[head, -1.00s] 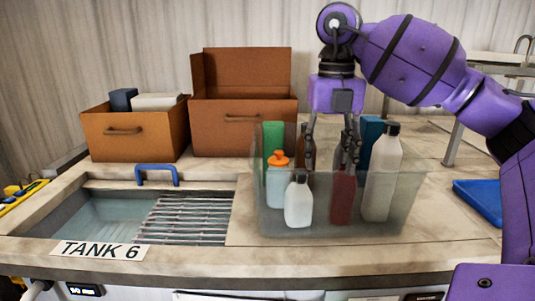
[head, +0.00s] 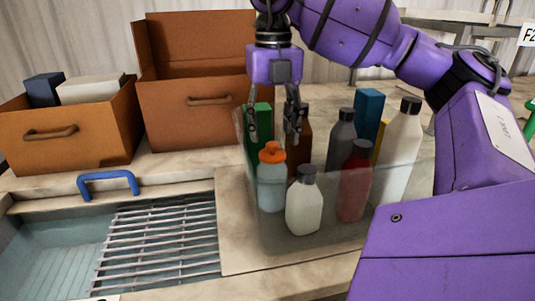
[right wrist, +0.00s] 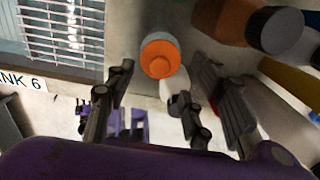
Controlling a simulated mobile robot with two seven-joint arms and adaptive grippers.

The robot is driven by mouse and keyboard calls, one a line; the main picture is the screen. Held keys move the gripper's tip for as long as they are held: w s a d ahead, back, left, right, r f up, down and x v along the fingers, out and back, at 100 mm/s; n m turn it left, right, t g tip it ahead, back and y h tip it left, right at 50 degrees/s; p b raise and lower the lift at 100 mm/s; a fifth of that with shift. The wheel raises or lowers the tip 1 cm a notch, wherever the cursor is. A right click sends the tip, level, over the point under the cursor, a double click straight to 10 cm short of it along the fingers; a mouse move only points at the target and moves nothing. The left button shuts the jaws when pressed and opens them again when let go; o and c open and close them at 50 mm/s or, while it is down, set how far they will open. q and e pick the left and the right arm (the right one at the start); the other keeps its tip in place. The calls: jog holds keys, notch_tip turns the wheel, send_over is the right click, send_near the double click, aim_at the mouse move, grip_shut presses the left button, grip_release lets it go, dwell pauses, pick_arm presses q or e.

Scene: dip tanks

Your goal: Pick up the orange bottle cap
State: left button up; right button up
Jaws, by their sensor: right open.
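The orange bottle cap (head: 271,152) sits on a pale blue bottle (head: 271,187) inside a clear bin (head: 300,240). In the right wrist view the cap (right wrist: 160,56) shows from above, just ahead of the gap between the open fingers (right wrist: 150,105). I cannot tell whether any finger touches it. My left gripper is not in view.
A white bottle (head: 304,205), a red bottle (head: 354,185) and several others crowd the bin. A tank with a metal rack (head: 155,240) and blue handle (head: 108,184) lies left. Brown boxes (head: 200,115) stand behind.

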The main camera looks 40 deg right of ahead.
aim_at(270, 143)
jog(key=f, duration=0.1)
jog(key=f+b, duration=0.1)
jog(key=f, duration=0.1)
jog(key=shift+w+f, duration=0.2)
jog(key=shift+f, duration=0.05)
jog(key=shift+a+f+b, duration=0.1)
jog(key=shift+f+b, duration=0.4)
jog(key=shift+f, duration=0.35)
jog(key=shift+r, duration=0.1)
jog(key=c, duration=0.5)
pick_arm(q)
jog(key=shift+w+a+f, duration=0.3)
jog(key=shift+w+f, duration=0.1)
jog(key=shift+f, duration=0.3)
pick_arm(e)
jog(key=shift+c, duration=0.3)
jog(key=shift+r, duration=0.1)
